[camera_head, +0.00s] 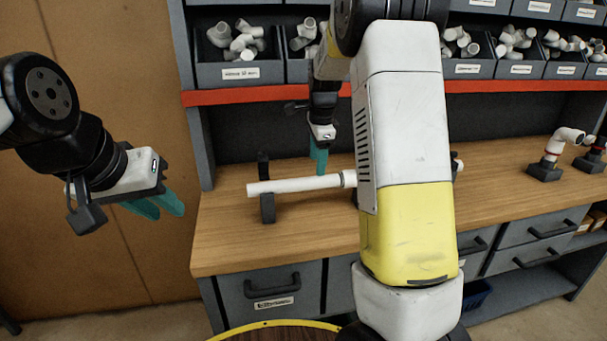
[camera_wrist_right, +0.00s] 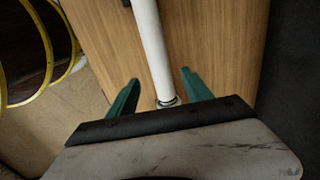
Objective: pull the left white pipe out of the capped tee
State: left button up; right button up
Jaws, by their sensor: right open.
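The left white pipe (camera_head: 295,185) lies level above the bench, its free left end over a dark stand (camera_head: 267,205). Its right end meets a ringed collar (camera_head: 348,179); my right arm hides most of the tee beyond it. My right gripper (camera_head: 319,165) is open, its teal fingers pointing down at the pipe near the collar. In the right wrist view the pipe (camera_wrist_right: 150,45) runs between the two spread fingers (camera_wrist_right: 160,76), with clear gaps on both sides. My left gripper (camera_head: 163,207) is open and empty, left of the bench and away from the pipe.
The wooden bench (camera_head: 225,235) has clear room left of the stand. Bins of white fittings (camera_head: 240,60) sit above a red shelf edge (camera_head: 250,95) behind. Another pipe fitting (camera_head: 560,150) stands at the right. Drawers (camera_head: 272,292) are below the bench.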

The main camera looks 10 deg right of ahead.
aim_at(316, 178)
jog(key=f, duration=0.2)
jog(key=w+f, duration=0.1)
jog(key=f, duration=0.4)
jog(key=shift+w+f, duration=0.15)
grip_shut()
